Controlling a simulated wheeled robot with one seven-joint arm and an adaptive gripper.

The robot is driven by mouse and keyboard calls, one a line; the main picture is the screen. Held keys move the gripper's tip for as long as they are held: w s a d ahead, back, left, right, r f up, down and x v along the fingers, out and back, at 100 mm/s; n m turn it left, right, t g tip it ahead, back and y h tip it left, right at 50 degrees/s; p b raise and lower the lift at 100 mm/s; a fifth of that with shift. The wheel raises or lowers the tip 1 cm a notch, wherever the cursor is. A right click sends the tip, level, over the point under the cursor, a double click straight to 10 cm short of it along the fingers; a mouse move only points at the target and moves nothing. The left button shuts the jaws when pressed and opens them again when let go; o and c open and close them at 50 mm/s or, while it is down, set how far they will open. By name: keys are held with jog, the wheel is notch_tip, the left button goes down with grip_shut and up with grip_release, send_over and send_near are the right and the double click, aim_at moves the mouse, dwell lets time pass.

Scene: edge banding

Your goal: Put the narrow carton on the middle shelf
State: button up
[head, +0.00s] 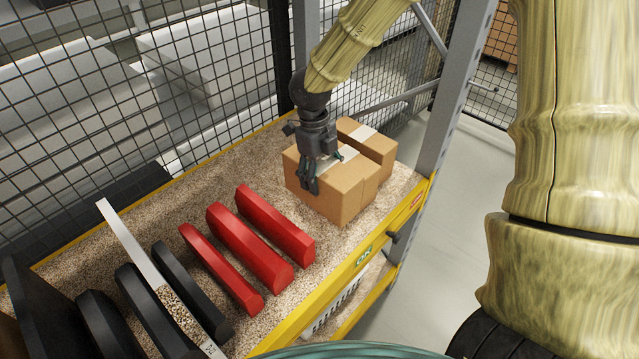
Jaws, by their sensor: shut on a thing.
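Two brown cartons with pale tape stand close together on a speckled shelf board (225,170) at its right end. The front carton (345,200) is partly covered by my gripper (324,172). The rear carton (378,147) stands just behind and to the right.
Several red blocks (248,244) lie left of the cartons, with dark pieces (150,310) and a pale strip (145,255) further left. A yellow beam (350,275) edges the shelf. A grey upright (455,100) stands right; black mesh (130,90) closes the back.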

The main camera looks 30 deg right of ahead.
aim_at(318, 161)
jog(key=shift+w+f, duration=0.1)
jog(key=shift+f, duration=0.8)
jog(key=shift+s+f+p, duration=0.2)
jog(key=shift+f+p, duration=0.15)
jog(key=shift+f, duration=1.45)
jog(key=shift+f, duration=0.1)
jog(key=o, duration=1.4)
jog(key=shift+o, duration=0.2)
jog(key=r, duration=0.4)
jog(key=w+r+b, duration=0.1)
jog(key=r, duration=0.7)
jog(key=shift+w+a+b, duration=0.25)
jog(key=shift+w+b, duration=0.05)
jog(key=shift+b, duration=0.1)
